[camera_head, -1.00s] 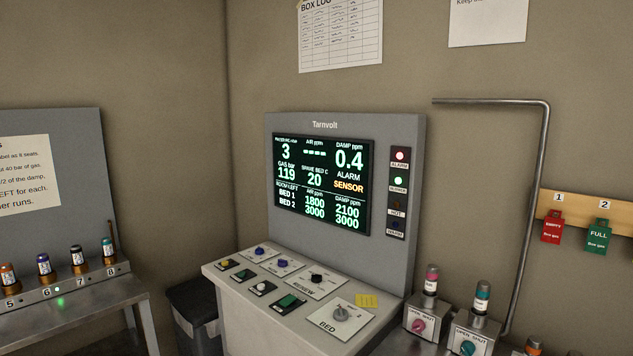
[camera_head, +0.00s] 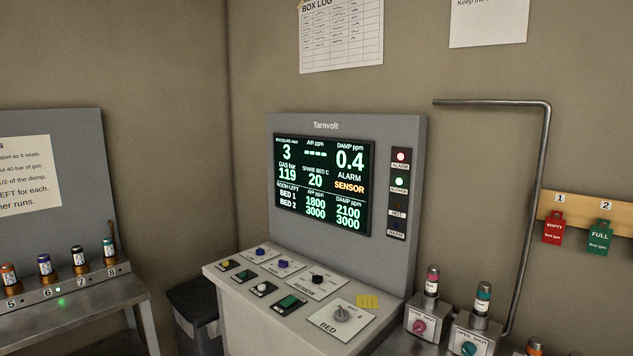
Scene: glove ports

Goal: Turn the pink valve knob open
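The pink valve knob (camera_head: 418,326) is on the front of a small grey valve box at the lower right, beside the console. A pink-banded cylinder (camera_head: 432,280) stands upright on top of that box. A similar box with a teal knob (camera_head: 468,348) and a teal-banded cylinder (camera_head: 483,298) stands just to its right. The plate by the pink knob carries small open/shut lettering; which way the knob points is too small to tell. Neither of my grippers is in the picture.
A bent metal pipe (camera_head: 520,250) rises behind the valves. Red (camera_head: 553,228) and green (camera_head: 599,238) tags hang right. A dark bin (camera_head: 193,310) stands left of the console.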

